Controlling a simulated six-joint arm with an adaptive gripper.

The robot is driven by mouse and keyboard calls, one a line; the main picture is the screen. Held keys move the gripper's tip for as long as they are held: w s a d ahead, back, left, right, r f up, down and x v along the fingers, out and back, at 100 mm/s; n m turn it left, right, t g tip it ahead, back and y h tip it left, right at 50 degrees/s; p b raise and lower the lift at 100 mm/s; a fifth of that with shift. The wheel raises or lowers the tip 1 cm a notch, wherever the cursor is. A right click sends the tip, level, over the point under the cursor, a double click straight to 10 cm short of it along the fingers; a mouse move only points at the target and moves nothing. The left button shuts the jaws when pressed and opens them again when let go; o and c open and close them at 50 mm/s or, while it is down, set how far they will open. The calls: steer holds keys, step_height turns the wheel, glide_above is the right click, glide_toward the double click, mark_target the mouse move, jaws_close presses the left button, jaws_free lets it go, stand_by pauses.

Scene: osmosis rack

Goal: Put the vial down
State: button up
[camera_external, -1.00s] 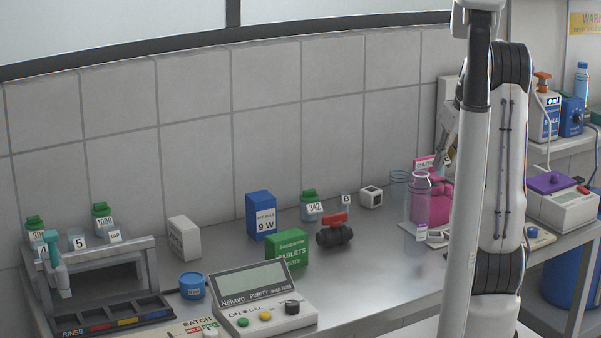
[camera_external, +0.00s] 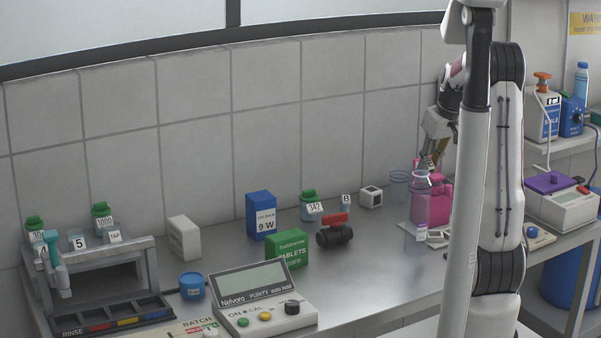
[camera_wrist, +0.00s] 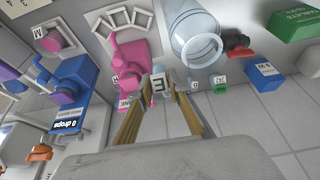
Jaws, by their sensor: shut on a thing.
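The vial (camera_wrist: 158,86) is small, with a white label that bears a dark character, read sideways as an E or a 3. It sits between the yellowish fingertips of my gripper (camera_wrist: 160,96) in the wrist view, and the gripper is shut on it. In the external view my gripper (camera_external: 431,160) is above the pink wash bottle (camera_external: 440,199), near the back right of the bench. The vial is too small there to make out clearly. The steel bench top (camera_external: 365,275) lies below.
A tall clear cylinder (camera_external: 417,210) stands left of the pink bottle, with a clear beaker (camera_external: 399,184) behind it. White square frames (camera_wrist: 125,18) lie near the bottle. A black valve with a red handle (camera_external: 335,233) is farther left.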

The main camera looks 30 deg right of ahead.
steer(key=w+a+f, duration=0.6)
steer(key=w+a, duration=0.2)
steer(key=a, duration=0.2)
steer(key=shift+w+a, duration=0.25)
steer(key=shift+a, duration=0.15)
steer(key=shift+f, duration=0.2)
steer(key=shift+f, duration=3.05)
steer(key=shift+f, duration=1.85)
steer(key=shift+f, duration=0.1)
steer(key=o, duration=0.9)
